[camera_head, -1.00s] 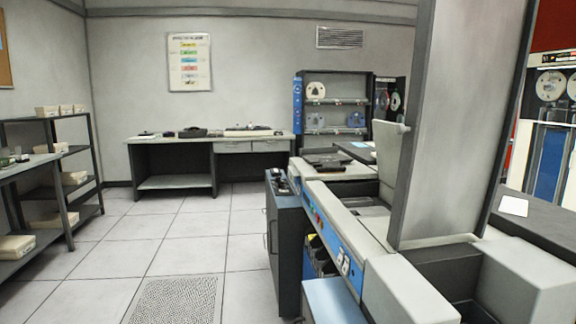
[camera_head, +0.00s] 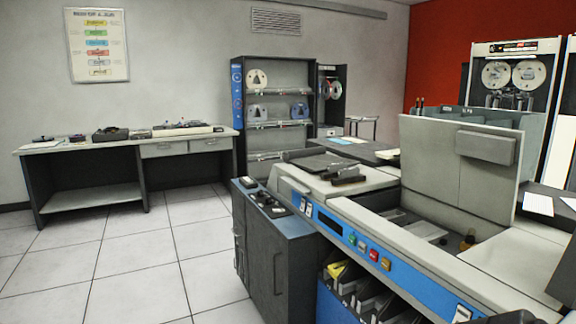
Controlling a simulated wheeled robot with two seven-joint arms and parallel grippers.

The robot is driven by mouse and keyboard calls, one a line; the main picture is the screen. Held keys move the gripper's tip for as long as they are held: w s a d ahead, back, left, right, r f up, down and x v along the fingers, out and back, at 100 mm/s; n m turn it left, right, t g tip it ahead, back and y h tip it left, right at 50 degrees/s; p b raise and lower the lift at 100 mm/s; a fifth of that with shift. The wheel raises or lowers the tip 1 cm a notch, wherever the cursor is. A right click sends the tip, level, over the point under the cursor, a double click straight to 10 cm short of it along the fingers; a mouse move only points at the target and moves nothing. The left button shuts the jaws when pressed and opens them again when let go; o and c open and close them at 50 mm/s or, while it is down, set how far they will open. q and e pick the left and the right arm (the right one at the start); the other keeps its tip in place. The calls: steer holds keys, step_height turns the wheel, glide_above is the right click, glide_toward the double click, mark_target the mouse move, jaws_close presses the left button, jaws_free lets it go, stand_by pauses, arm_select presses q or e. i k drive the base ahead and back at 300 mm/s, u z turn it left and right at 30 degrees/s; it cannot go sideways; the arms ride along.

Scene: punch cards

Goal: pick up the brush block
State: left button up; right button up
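I cannot tell for sure which thing is the brush block. A small dark and brownish piece (camera_head: 467,243) sits inside the open bay of the grey and blue card machine (camera_head: 405,262), at the right. Dark blocks (camera_head: 345,176) lie on top of the machine's left end. Several small dark items (camera_head: 268,203) lie on the blue-topped cabinet (camera_head: 290,232) at its left. All are too small to identify. Neither of my grippers is in view.
A workbench (camera_head: 60,148) with several small items stands against the back wall. A tape rack (camera_head: 240,120) stands near the centre and a tape unit (camera_head: 510,75) at the right. The raised grey panel (camera_head: 430,160) stands behind the bay. Tiled floor (camera_head: 130,255) is clear at the left.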

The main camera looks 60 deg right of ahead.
mark_target(333, 169)
steer(key=i, duration=0.9)
steer(key=z, duration=1.9)
steer(key=i, duration=1.65)
